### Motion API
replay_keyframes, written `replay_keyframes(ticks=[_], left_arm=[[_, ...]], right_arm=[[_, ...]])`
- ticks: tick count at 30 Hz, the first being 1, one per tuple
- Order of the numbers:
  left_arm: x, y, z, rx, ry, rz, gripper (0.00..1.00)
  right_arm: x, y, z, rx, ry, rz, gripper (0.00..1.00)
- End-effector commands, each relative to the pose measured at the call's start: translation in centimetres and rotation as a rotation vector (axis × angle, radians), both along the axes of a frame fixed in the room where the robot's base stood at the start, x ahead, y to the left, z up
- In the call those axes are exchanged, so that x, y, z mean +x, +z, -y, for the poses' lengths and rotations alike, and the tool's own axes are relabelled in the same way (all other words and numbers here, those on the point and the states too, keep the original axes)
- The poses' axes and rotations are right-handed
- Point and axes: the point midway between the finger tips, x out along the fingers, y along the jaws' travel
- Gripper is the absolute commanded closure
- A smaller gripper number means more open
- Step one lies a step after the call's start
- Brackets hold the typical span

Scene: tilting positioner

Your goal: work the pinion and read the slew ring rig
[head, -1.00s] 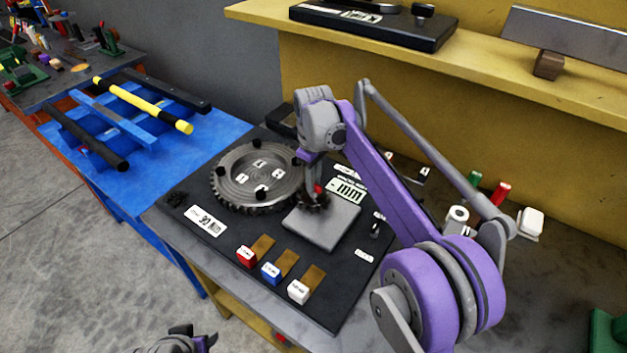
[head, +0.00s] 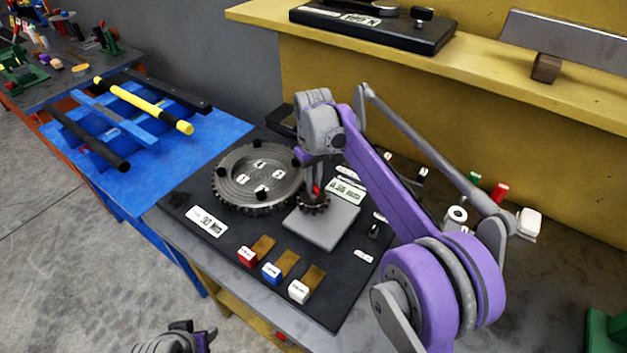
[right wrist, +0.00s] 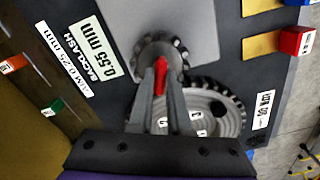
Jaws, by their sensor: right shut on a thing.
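The slew ring (head: 258,177) is a grey toothed ring on a black base plate (head: 205,240); it also shows in the right wrist view (right wrist: 215,110). The small dark pinion (head: 313,204) sits beside it at the edge of a grey block (head: 325,228). My right gripper (head: 316,188) comes from above and is shut on the red part on top of the pinion, the red knob (right wrist: 159,72). A label behind it reads 0.55 mm with the word BACKLASH (right wrist: 98,48). My left gripper (head: 185,338) is at the bottom edge; its fingers are not clear.
A white label reading 30 (head: 206,221) lies on the plate. Red (head: 247,256), blue (head: 271,272) and white (head: 298,291) blocks with brown strips stand along its front. A blue table (head: 185,165) with bars is at left; a yellow shelf (head: 460,65) is behind.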

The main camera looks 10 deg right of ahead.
Motion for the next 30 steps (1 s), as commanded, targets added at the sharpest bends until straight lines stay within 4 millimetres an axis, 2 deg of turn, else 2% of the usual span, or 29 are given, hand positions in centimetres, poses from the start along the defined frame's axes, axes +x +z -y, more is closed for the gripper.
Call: replay_keyframes(ticks=[5, 6, 11, 22, 26, 30], left_arm=[[0.0, 0.0, 0.0, 0.0, 0.0, 0.0, 0.5], [0.0, 0.0, 0.0, 0.0, 0.0, 0.0, 0.5], [0.0, 0.0, 0.0, 0.0, 0.0, 0.0, 0.5], [0.0, 0.0, 0.0, 0.0, 0.0, 0.0, 0.5], [0.1, 0.3, 0.0, 0.0, 0.0, 0.002, 0.5], [0.2, 0.7, 0.0, 0.0, 0.0, 0.004, 0.5]], right_arm=[[0.0, 0.0, 0.0, 0.0, 0.001, 0.0, 1.0], [0.0, 0.0, 0.0, 0.0, 0.002, 0.0, 0.82], [0.0, 0.0, 0.0, 0.0, 0.002, 0.0, 0.54], [0.0, 0.6, 0.0, 0.0, 0.003, 0.0, 0.54], [0.0, 2.4, 0.0, 0.0, 0.003, 0.001, 0.54], [0.0, 5.4, 0.0, 0.0, 0.003, 0.001, 0.54]])
